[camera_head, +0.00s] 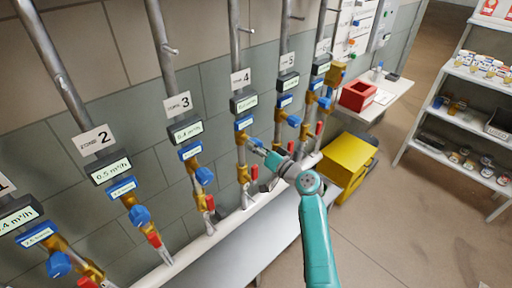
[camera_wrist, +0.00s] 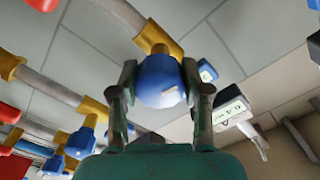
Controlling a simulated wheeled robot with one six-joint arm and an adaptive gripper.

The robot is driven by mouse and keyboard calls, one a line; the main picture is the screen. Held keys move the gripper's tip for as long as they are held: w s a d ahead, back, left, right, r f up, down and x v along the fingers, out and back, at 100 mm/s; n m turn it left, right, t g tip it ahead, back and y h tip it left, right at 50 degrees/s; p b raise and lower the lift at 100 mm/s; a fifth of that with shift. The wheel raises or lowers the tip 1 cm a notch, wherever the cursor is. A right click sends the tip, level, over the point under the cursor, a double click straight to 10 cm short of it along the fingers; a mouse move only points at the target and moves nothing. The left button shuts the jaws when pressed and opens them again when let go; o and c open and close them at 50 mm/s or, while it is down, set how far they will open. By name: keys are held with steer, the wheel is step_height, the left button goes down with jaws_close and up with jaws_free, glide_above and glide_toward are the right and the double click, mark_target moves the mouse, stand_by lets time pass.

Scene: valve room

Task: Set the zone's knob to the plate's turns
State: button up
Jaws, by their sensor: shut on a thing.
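My gripper (camera_head: 268,155) is at the pipe under the zone 4 sign (camera_head: 240,79). In the wrist view my gripper (camera_wrist: 160,88) is shut on a round blue knob (camera_wrist: 158,76), with one finger on each side. The knob has a small pale mark on its face and sits on a brass fitting (camera_wrist: 152,37). In the head view this knob is mostly hidden by the gripper. Above it are a dark flow display (camera_head: 244,103) and a blue plate (camera_head: 243,124) with a white label too small to read.
Similar pipes with blue knobs stand at zone 2 (camera_head: 140,215), zone 3 (camera_head: 205,176) and zone 5 (camera_head: 293,121). Red-handled valves (camera_head: 254,173) sit below. A yellow box (camera_head: 346,165), a table with a red bin (camera_head: 358,96) and a shelf (camera_head: 465,130) stand right. The floor between is clear.

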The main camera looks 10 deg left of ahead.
steer(key=m, duration=0.7)
stand_by(0.6)
steer(key=o, duration=1.1)
steer(key=shift+o, duration=0.2)
steer(key=shift+d, duration=0.1)
steer(key=v, duration=1.2)
